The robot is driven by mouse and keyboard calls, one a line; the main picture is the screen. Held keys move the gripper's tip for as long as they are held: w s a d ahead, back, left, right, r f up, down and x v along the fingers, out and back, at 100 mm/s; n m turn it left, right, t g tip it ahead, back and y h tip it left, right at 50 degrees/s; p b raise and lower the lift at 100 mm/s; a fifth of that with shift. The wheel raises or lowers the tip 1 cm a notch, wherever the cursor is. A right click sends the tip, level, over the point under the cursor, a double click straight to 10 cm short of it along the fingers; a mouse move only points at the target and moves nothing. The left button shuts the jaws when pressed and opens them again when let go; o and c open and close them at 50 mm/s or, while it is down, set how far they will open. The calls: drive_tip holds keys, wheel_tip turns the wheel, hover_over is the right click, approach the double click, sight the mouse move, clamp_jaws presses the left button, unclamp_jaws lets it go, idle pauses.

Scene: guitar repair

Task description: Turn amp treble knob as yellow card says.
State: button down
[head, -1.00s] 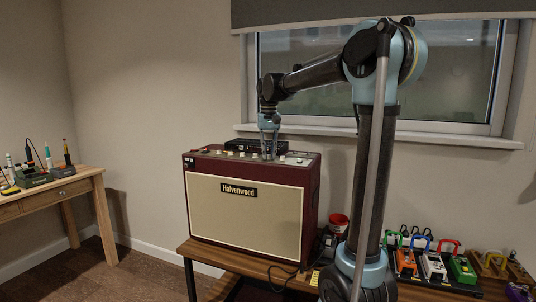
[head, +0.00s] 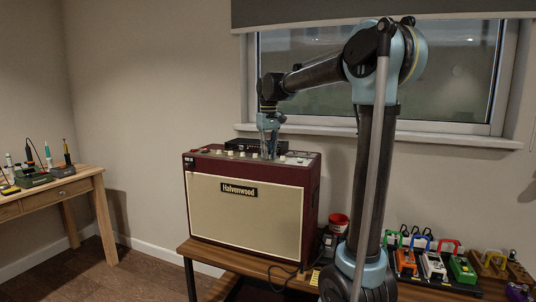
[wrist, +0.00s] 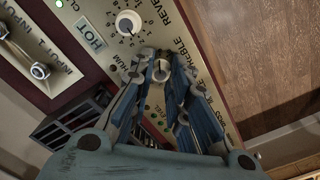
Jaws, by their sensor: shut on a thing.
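The dark red amp (head: 310,205) with a cream grille stands on a wooden bench, its control panel on top. My gripper (head: 268,156) points down onto the panel in the head view. In the wrist view my gripper (wrist: 160,72) is shut on a cream knob (wrist: 161,70) beside lettering ending in "BLE", which fits the treble knob. The fingers cover most of this knob, so its pointer and scale cannot be read. Another white knob (wrist: 128,22) with a number scale sits beside it, clear of the fingers. No readable yellow card shows.
A black box (head: 240,145) lies on the amp's top behind the knobs. A red tub (head: 339,222) stands right of the amp, with coloured pedals (head: 432,265) farther right. A small yellow patch (head: 316,277) on the bench is too small to read. A window is behind.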

drive_tip(key=c, duration=1.5)
unclamp_jaws()
drive_tip(key=shift+d, duration=0.1)
wheel_tip(320, 180, up, 12)
drive_tip(key=shift+w+f, duration=0.1)
